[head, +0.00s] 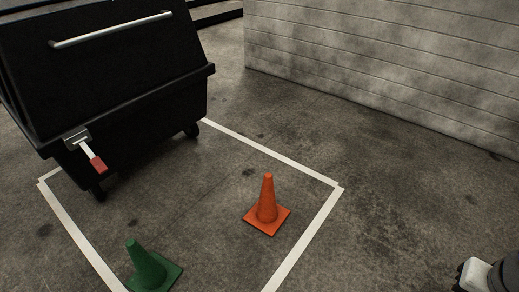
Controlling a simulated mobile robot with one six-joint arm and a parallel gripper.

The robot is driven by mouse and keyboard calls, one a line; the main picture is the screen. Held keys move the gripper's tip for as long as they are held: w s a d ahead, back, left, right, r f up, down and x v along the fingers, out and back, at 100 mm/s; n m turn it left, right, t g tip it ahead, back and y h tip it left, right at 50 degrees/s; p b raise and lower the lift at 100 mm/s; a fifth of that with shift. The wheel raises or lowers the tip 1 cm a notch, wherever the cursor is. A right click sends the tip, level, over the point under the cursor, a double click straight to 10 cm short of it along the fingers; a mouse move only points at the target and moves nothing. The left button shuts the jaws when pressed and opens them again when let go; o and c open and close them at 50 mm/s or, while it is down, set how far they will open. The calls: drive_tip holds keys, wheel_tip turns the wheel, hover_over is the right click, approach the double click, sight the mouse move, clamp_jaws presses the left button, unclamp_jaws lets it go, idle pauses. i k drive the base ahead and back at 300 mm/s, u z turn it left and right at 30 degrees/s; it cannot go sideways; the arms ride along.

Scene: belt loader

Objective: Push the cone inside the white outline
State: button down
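An orange cone (267,199) stands upright on its square base inside the white outline (310,235), close to the outline's right side. A green cone (147,267) stands at the bottom left, by the outline's left line. Its base is close to that line, and I cannot tell whether they touch. The near part of the outline is cut off by the bottom of the picture. A piece of my arm (477,275) shows in the bottom right corner, outside the outline and apart from both cones. My gripper's fingers are not visible.
A black dumpster (125,95) on wheels, with a red-tipped lever (97,162), covers the outline's far left part. A grey block wall (390,60) runs along the back right. Concrete floor is clear between the cones and right of the outline.

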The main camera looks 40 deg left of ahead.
sight(154, 274)
drive_tip(key=i, duration=1)
drive_tip(key=u, duration=3.2)
drive_tip(key=i, duration=1.65)
